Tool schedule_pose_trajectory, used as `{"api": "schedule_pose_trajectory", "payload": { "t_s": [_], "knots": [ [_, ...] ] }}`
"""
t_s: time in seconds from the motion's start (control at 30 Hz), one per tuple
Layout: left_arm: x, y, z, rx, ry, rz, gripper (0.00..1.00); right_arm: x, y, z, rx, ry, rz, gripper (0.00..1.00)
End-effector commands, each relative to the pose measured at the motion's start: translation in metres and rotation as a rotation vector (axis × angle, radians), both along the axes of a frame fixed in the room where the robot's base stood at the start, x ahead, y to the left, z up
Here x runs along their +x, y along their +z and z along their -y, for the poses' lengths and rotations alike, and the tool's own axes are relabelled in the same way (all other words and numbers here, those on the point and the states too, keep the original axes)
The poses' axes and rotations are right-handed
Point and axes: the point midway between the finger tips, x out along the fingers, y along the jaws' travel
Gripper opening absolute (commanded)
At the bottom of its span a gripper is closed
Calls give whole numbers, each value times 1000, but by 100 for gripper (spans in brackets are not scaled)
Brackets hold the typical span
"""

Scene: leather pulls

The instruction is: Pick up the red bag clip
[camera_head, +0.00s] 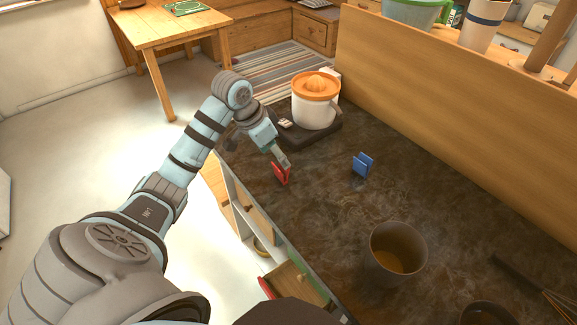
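The red bag clip (281,175) stands on the dark countertop (320,215), close to its left edge. My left gripper (281,160) comes in from the upper left, with its fingertips right at the top of the red clip. The fingers overlap in this view, so I cannot tell whether they are open or shut on the clip. A blue bag clip (362,164) stands to the right of the red one, apart from it. My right gripper is not in view.
A white juicer with an orange top (316,100) stands on a dark base behind my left gripper. A brown cup (396,254) stands nearer on the counter. A whisk (535,288) lies at the right. A wooden panel (440,110) borders the back. Open drawers (290,283) show below the left edge.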

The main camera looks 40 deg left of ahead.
Motion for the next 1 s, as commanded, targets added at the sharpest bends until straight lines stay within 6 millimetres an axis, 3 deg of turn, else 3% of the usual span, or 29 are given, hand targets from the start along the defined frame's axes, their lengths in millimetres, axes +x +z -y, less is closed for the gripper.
{"api": "schedule_pose_trajectory", "payload": {
  "t_s": [0.1,0.5,0.73,1.0],
  "knots": [
    [9,-30,3,-4,3,-2,62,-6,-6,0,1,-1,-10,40],
    [34,-89,6,-2,-1,-1,62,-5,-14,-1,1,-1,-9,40],
    [36,-91,6,2,-1,1,62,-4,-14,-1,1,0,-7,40],
    [36,-91,6,2,-1,1,20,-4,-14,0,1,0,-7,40]
  ]
}}
